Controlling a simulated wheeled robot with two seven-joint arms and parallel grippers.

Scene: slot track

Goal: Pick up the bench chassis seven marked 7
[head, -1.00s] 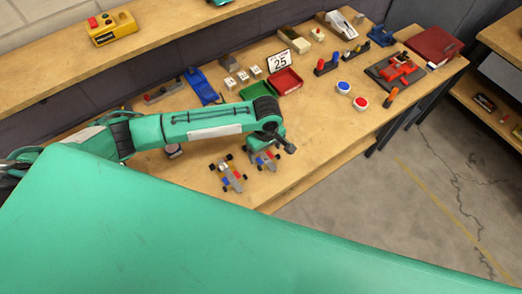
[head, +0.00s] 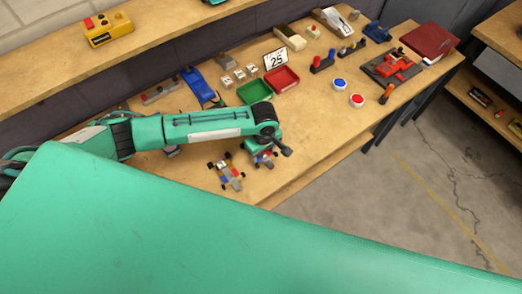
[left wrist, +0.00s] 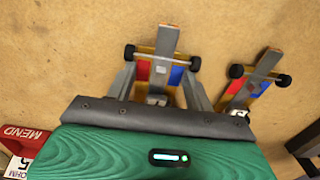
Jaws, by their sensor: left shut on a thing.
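My left gripper (left wrist: 157,92) is shut on a bench chassis (left wrist: 163,45), with its fingers on either side. This chassis has a grey central bar, red and blue panels and black wheels. In the head view the held chassis (head: 268,160) is partly hidden under my left gripper (head: 262,152). A second, similar chassis (head: 228,174) stands beside it on the bench, and it also shows at the right in the left wrist view (left wrist: 258,80). No number 7 can be read on either one. I cannot tell whether the held chassis is clear of the bench. My right gripper is not in view.
On the workbench (head: 310,135) are a green tray (head: 254,93), a red tray (head: 281,79), a "25" sign (head: 275,60), blue and red buttons (head: 348,92) and a red vise-like device (head: 391,66). The bench's front edge is close to the chassis.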

